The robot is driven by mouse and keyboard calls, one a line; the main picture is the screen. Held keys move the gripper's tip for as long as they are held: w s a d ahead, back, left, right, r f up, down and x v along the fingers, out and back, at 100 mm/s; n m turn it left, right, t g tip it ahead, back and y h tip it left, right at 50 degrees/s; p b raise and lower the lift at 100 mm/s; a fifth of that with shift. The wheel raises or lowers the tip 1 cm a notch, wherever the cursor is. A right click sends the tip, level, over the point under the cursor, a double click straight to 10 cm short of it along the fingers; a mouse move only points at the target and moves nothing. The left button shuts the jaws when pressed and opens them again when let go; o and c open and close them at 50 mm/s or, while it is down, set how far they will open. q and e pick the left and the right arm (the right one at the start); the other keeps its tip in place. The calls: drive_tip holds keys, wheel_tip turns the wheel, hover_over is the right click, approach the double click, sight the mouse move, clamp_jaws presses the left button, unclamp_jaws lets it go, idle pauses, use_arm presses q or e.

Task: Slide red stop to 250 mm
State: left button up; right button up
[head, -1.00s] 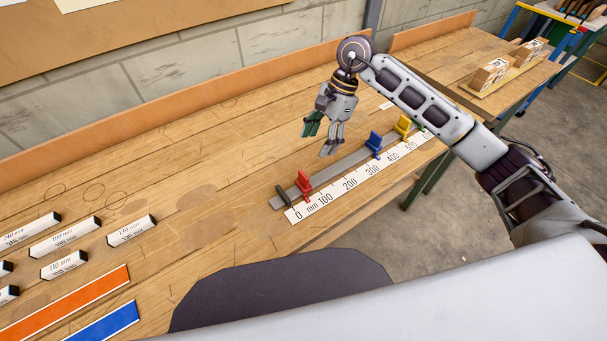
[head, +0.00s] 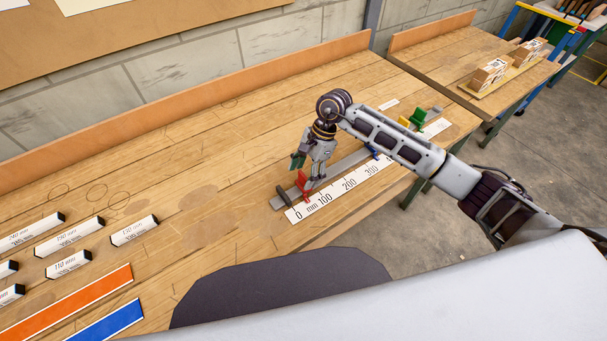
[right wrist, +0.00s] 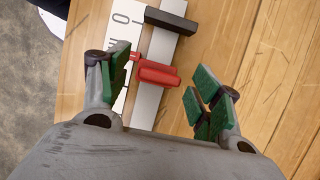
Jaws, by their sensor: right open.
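The red stop (head: 304,184) sits on the grey rail (head: 344,163) near the 0 end of the white mm scale (head: 321,201). My right gripper (head: 308,169) is open and low over the rail at the red stop. The 250 mm region of the scale is farther along, between the 200 and 300 marks. My left gripper is not in view.
A dark end block (head: 283,195) closes the rail's near end. A blue stop (head: 374,153), partly hidden by my arm, a yellow stop (head: 404,121) and a green stop (head: 418,117) stand farther along. Labelled blocks (head: 134,230) lie at left.

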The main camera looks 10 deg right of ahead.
drive_tip(key=shift+a+f, duration=0.2)
drive_tip(key=shift+f, duration=0.35)
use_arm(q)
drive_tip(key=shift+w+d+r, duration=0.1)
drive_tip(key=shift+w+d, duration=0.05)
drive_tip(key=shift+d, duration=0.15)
use_arm(e)
drive_tip(key=shift+s+f, duration=0.1)
drive_tip(key=shift+f, duration=0.05)
clamp_jaws()
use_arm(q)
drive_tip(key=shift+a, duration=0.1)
